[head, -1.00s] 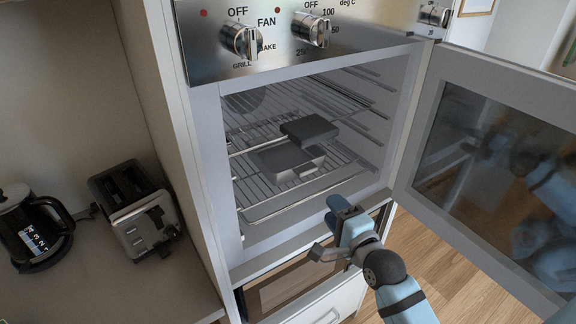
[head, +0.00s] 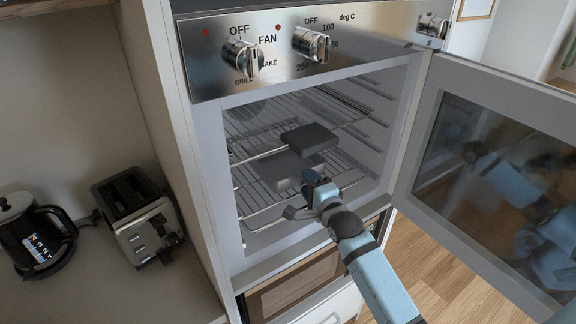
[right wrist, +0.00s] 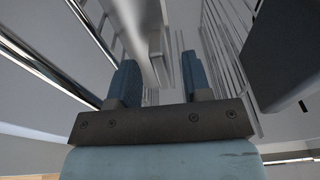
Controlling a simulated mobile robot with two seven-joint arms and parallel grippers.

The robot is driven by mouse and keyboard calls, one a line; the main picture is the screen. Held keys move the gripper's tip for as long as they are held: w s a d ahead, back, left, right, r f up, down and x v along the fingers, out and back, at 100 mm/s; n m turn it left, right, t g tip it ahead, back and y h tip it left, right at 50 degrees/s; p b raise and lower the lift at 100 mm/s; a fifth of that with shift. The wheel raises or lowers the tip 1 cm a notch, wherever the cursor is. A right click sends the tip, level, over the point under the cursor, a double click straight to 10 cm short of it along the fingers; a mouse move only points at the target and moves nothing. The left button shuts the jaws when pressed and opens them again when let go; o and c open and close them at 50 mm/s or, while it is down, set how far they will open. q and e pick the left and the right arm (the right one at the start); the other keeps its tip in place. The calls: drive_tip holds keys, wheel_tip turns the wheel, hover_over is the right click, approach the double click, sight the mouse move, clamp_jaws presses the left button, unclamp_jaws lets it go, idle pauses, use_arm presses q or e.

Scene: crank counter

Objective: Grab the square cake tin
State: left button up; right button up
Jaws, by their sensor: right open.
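Two dark grey square tins are in the open oven. A flat darker tin (head: 309,137) sits higher, and a lighter tin (head: 283,170) sits lower and partly behind my right gripper. I cannot tell which is the square cake tin. My right gripper (head: 304,198) is open at the oven mouth, just in front of the lower tin. In the right wrist view, a pale grey edge (right wrist: 150,45) shows between the open fingers (right wrist: 158,80), and a dark tin (right wrist: 285,55) is at the right. My left gripper is not in view.
The oven door (head: 428,140) stands open at the right. Wire racks (head: 345,160) line the oven, with the knob panel (head: 280,45) above.

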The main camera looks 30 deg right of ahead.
drive_tip(key=shift+c, duration=0.4)
clamp_jaws()
drive_tip(key=shift+r, duration=0.1)
